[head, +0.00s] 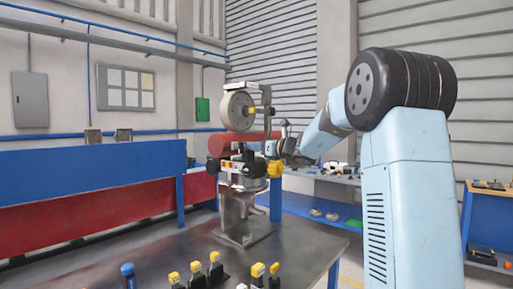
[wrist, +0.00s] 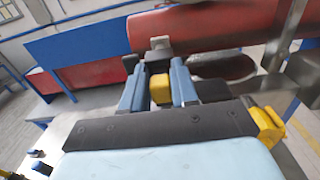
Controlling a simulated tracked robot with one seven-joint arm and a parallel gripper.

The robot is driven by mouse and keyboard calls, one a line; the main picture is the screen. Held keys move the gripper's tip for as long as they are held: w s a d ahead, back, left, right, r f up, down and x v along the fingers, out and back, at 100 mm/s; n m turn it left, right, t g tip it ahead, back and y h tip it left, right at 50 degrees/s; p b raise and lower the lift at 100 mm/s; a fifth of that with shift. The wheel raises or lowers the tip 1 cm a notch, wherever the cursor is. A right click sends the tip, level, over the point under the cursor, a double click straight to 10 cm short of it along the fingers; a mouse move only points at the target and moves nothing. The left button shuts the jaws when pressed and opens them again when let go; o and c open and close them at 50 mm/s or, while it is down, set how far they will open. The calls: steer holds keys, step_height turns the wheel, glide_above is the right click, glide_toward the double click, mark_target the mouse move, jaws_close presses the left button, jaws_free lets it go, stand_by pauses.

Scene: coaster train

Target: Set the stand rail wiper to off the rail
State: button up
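The grey metal stand (head: 240,215) rises from a dark table. It carries a round wheel (head: 238,110) and a red cylinder (head: 238,140), which also shows in the wrist view (wrist: 215,25). I cannot make out with certainty which part is the rail wiper. My gripper (wrist: 158,75) is at the stand, just below the red cylinder; its two blue fingers are either side of a yellow block (wrist: 160,90). Whether they press on it is unclear. In the head view my gripper is hard to separate from the stand's small parts.
A yellow knob (head: 274,168) sits on the stand's right side, close to my gripper. Several yellow-topped pieces (head: 215,270) and a blue-topped one (head: 128,273) stand along the table's near edge. A blue and red barrier (head: 100,180) is on the left. Bare table surrounds the stand's foot.

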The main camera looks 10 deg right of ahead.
jaws_close()
steer(key=shift+s, duration=0.1)
steer(key=v, duration=0.4)
steer(key=shift+s+d+f, duration=0.15)
steer(key=shift+s+d, duration=0.1)
steer(key=shift+d, duration=0.05)
steer(key=shift+o, duration=2.2)
jaws_free()
steer(key=shift+s, duration=0.1)
steer(key=v, duration=1.3)
steer(key=shift+s+d, duration=0.25)
steer(key=shift+s, duration=0.05)
